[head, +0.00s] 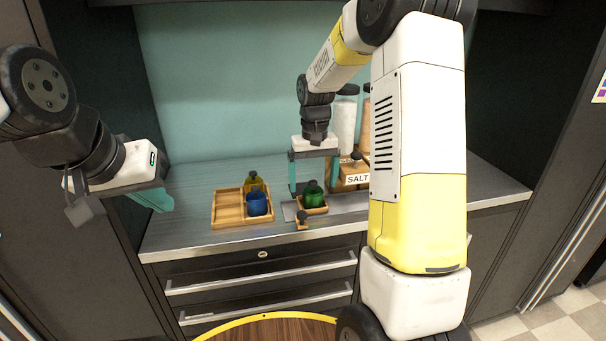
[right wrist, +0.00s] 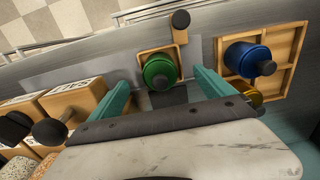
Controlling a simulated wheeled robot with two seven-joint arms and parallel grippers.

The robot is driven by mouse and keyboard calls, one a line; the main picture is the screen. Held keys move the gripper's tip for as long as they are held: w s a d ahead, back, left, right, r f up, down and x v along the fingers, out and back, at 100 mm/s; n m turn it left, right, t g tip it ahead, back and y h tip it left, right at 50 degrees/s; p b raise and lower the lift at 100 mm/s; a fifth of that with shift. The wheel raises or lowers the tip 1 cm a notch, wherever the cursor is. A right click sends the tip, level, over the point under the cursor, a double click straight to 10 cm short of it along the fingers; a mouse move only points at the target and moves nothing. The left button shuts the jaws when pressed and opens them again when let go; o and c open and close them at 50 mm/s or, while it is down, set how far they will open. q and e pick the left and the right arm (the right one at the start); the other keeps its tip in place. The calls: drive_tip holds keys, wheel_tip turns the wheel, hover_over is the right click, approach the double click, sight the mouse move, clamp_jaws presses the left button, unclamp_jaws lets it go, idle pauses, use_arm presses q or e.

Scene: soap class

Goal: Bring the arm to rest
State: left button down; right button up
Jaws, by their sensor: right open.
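My right gripper (head: 313,174) is open and empty, pointing down. Its teal fingers stand apart just behind and above a green bottle (head: 313,195). The green bottle (right wrist: 160,70) sits in a small wooden holder with a dark-knobbed handle (right wrist: 180,32); in the right wrist view it shows between the fingertips, with gaps on both sides. My left gripper (head: 152,198) hangs at the left, over the counter's left end, away from the bottles. Its teal fingers are seen from the side, so its opening is unclear.
A divided wooden tray (head: 228,209) holds a blue bottle (head: 257,204) and a yellow bottle (head: 253,182), left of the green one. Boxes, one labelled SALT (head: 355,180), stand at the right, close to my right gripper. A teal wall rises behind the counter (head: 190,183). Drawers lie below.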

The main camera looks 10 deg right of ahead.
drive_tip(key=shift+r, duration=0.1)
drive_tip(key=shift+r, duration=3.4)
clamp_jaws()
drive_tip(key=shift+f, duration=0.15)
drive_tip(key=shift+f, duration=2.1)
